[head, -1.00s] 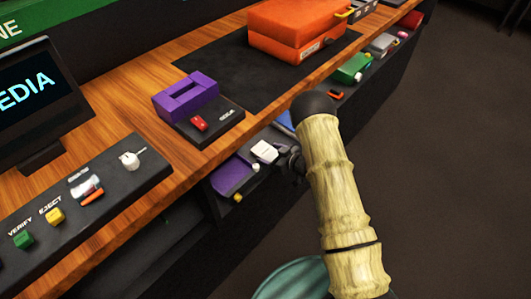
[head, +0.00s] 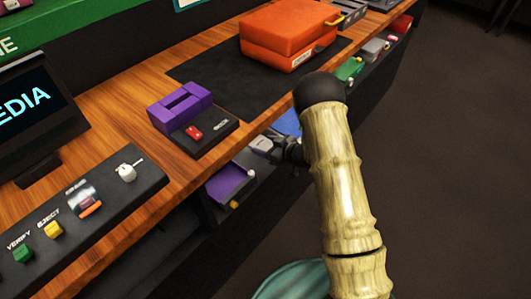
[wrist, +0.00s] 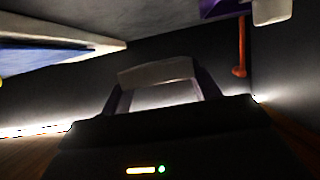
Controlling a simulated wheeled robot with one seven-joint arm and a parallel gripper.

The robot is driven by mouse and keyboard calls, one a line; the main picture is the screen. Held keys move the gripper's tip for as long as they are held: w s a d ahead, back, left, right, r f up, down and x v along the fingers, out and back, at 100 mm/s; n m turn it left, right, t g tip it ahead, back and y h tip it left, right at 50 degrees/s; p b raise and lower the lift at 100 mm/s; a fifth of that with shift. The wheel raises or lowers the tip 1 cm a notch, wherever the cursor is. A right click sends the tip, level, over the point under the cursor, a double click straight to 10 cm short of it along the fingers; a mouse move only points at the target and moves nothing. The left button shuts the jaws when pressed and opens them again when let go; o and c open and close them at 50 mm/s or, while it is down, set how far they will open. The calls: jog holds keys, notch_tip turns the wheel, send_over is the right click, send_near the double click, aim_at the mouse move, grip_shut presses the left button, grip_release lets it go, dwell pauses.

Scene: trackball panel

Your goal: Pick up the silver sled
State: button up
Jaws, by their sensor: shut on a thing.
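The silver sled (head: 262,145) is a pale grey block at the open shelf under the counter, between the purple and blue shelf items. My gripper (head: 284,150), dark and partly hidden by my arm, is at its right side. In the wrist view a light grey piece of the sled (wrist: 155,73) sits between the two fingers of my gripper (wrist: 158,88), which are shut on it. The rest of the sled is hidden there. I cannot tell exactly how far it is from the shelf.
A purple sled (head: 230,182) with a white knob (head: 251,172) lies to the left, and a blue one (head: 287,123) lies beyond. Green (head: 350,68) and grey (head: 375,47) items sit farther along. The counter edge overhangs the shelf. The floor at right is clear.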

jog(key=shift+r, duration=0.8)
